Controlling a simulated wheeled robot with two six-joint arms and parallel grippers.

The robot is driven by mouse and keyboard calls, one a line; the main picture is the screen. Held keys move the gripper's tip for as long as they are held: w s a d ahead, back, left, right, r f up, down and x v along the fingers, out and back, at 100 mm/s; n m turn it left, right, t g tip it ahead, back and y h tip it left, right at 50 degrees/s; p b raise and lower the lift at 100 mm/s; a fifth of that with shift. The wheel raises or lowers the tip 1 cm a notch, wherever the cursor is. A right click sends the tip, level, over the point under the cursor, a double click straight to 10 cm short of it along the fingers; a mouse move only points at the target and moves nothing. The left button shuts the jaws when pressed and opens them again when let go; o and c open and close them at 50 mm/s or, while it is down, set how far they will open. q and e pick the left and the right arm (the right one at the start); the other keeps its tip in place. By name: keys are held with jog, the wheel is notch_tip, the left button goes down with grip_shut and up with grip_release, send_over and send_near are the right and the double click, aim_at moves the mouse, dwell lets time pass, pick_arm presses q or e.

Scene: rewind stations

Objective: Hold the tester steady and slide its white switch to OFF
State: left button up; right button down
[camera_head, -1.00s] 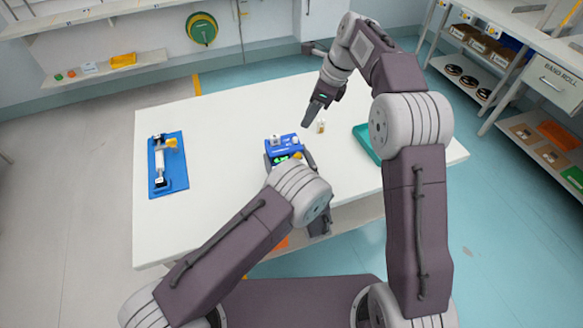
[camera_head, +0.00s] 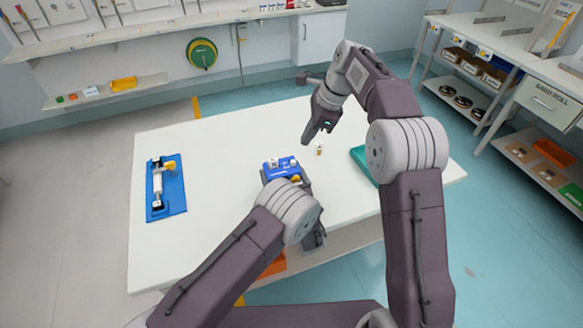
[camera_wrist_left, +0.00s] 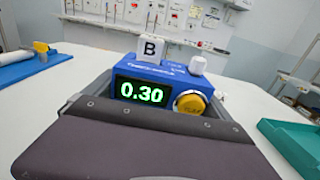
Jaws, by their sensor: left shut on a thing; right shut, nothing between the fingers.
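The tester (camera_head: 280,167) is a blue box near the front middle of the white table. In the left wrist view the tester (camera_wrist_left: 150,71) shows a green 0.30 on its display, a yellow knob (camera_wrist_left: 190,103), a white block marked B (camera_wrist_left: 150,49) and a small white switch (camera_wrist_left: 198,65) on top. My left gripper (camera_wrist_left: 155,115) is shut on the tester from the front; its arm hides the tester's front in the head view. My right gripper (camera_head: 308,137) is shut and empty, above and right of the tester, apart from it. The switch's exact position is unclear.
A small white-and-yellow item (camera_head: 319,149) stands on the table right of the tester. A teal tray (camera_head: 362,160) lies farther right, partly behind my right arm. A blue fixture (camera_head: 178,196) lies at the left. The white table (camera_head: 225,150) is otherwise largely clear.

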jog(key=f+n, duration=0.1)
jog(key=n, duration=0.7)
jog(key=a+f+n+y, duration=0.1)
jog(key=n, duration=0.7)
jog(key=s+a+f+n, duration=0.1)
jog(key=n, duration=0.7)
jog(key=shift+s+n+y, duration=0.1)
jog(key=shift+n+y, duration=0.2)
pick_arm(q)
jog(key=shift+r, duration=0.1)
pick_arm(e)
jog(key=s+d+r+n+t, duration=0.2)
jog(key=s+d+n, duration=0.4)
jog(key=n, duration=0.7)
jog(key=shift+s+n+t+y, duration=0.3)
jog(key=shift+s+t, duration=0.1)
jog(key=shift+s, duration=0.65)
